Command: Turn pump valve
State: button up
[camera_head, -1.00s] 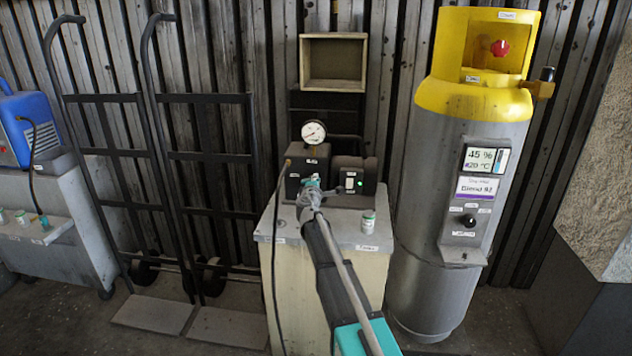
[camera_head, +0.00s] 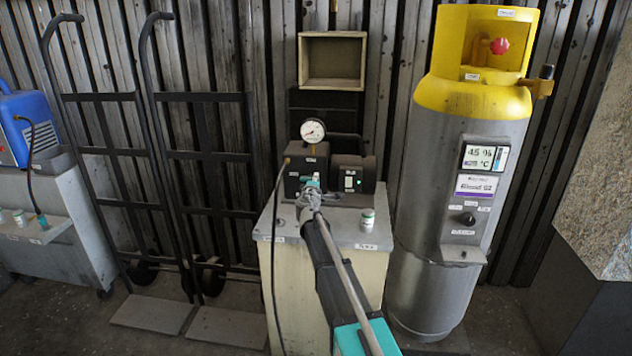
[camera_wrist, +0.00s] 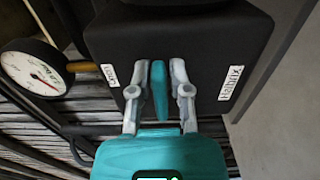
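The pump (camera_head: 306,168) is a dark block on a pale cabinet, with a round pressure gauge (camera_head: 313,131) on top. The gauge also shows in the wrist view (camera_wrist: 35,70). A teal valve handle (camera_wrist: 158,90) sits on the pump's face. My gripper (camera_wrist: 159,78) has its two grey fingers on either side of the handle, with a visible gap on both sides. It is open and does not appear to touch the handle. In the head view my gripper (camera_head: 309,190) is at the pump's front and partly hides the handle.
A small labelled vial (camera_head: 367,220) stands on the cabinet top (camera_head: 345,237), right of my arm. A switch box (camera_head: 353,175) adjoins the pump. A yellow-topped grey cylinder (camera_head: 440,200) stands at right. Hand trucks (camera_head: 205,155) lean at left. A dark hose (camera_head: 274,250) hangs down the cabinet.

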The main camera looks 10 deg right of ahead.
jog(key=shift+o, duration=1.3)
jog(key=shift+s+a, duration=0.1)
jog(key=shift+s, duration=0.05)
jog(key=v, duration=1.1)
jog(key=shift+s, duration=0.3)
